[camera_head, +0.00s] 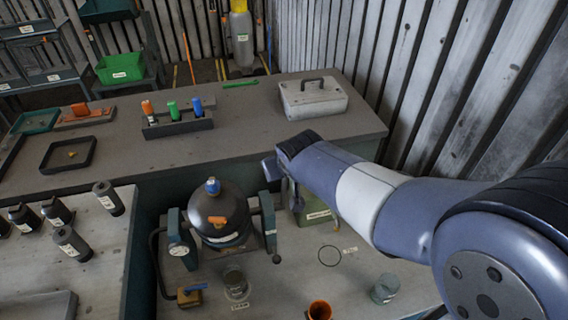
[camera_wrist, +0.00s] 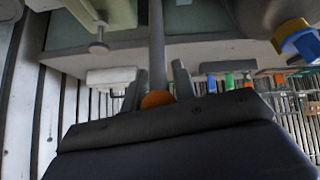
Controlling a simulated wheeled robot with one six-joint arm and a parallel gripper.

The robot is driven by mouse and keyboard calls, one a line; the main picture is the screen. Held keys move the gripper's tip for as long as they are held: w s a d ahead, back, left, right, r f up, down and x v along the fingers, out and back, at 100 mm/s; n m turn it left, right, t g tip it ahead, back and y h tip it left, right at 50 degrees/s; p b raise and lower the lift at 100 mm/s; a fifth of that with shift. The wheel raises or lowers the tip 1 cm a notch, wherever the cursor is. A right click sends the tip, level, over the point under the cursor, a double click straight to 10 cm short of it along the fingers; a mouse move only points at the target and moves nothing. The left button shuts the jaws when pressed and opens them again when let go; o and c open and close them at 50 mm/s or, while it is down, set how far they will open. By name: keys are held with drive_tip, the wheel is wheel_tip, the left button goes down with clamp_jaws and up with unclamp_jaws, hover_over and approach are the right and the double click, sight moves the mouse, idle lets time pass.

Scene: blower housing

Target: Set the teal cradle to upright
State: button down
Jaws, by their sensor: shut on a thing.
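The teal cradle (camera_head: 268,222) stands on the lower bench in the head view, with a teal upright on each side. Between the uprights sits a dark round blower housing (camera_head: 215,203) with a blue cap (camera_head: 212,186) at its top and an orange part on its front. The blue cap also shows at the upper right in the wrist view (camera_wrist: 300,42). My gripper (camera_wrist: 157,88) is shut on a grey lever (camera_wrist: 156,45) with an orange knob (camera_wrist: 157,99) between the fingers. In the head view my arm hides most of that grip, right of the cradle.
A green box (camera_head: 312,215) stands right of the cradle, close to my arm. A glass jar (camera_head: 236,283), an orange cup (camera_head: 319,310) and a grey-green jar (camera_head: 384,288) stand in front. A grey case (camera_head: 313,97) lies on the back bench.

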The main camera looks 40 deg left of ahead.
drive_tip(key=shift+d+f, duration=0.1)
drive_tip(key=shift+f, duration=0.3)
drive_tip(key=c, duration=1.4)
unclamp_jaws()
drive_tip(key=shift+c, duration=0.2)
drive_tip(key=o, duration=0.3)
drive_tip(key=shift+r, duration=0.2)
drive_tip(key=b+v, duration=0.1)
drive_tip(key=v, duration=0.9)
drive_tip(key=shift+r, duration=0.3)
drive_tip(key=shift+s, duration=0.15)
